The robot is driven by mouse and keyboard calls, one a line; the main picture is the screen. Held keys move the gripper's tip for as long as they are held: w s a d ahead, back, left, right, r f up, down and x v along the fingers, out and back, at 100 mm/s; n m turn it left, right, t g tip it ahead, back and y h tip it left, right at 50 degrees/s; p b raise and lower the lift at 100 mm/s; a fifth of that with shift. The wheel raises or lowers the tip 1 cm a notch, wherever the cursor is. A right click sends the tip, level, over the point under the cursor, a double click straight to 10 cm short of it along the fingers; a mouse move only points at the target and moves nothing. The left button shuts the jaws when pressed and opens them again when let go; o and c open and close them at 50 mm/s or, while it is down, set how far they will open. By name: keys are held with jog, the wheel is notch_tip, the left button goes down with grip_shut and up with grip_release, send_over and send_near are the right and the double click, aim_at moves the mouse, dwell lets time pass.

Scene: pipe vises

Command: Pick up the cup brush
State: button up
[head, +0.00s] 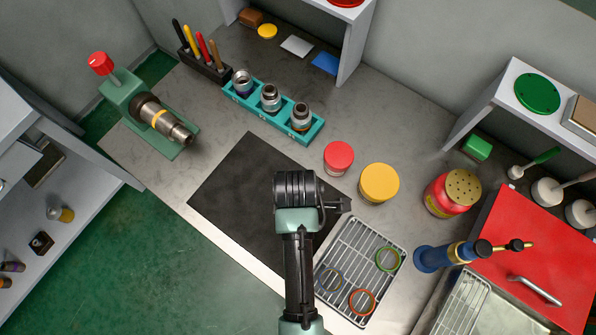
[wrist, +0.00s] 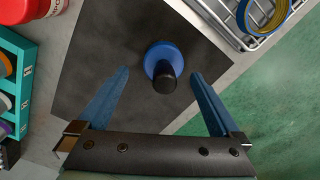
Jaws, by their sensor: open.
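A blue round piece with a black upright stem (wrist: 162,62) stands on the dark mat (wrist: 110,50); it looks like the cup brush seen from above. Its underside is hidden, so I cannot see bristles. In the head view my arm hides it. My gripper (wrist: 160,74) is open, with a blue finger on either side in the wrist view. The piece appears between and beyond the fingertips, and I see no contact. In the head view the wrist is over the mat's right part (head: 245,185), and the fingers are hidden.
A wire rack (head: 362,262) with coloured rings lies right of my arm. A red-lidded jar (head: 338,157) and a yellow-lidded jar (head: 379,182) stand behind it. A teal holder (head: 240,98) with metal fittings and a green vise (head: 125,92) are farther left. The mat's left part is clear.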

jog(key=shift+s+d+f+p, duration=0.15)
jog(key=shift+f+p, duration=0.1)
jog(key=shift+f, duration=1.2)
jog(key=shift+s+a+f+p, duration=0.15)
jog(key=shift+f+p, duration=0.1)
jog(key=shift+f, duration=1.15)
jog(key=shift+d, duration=0.1)
jog(key=c, duration=1.2)
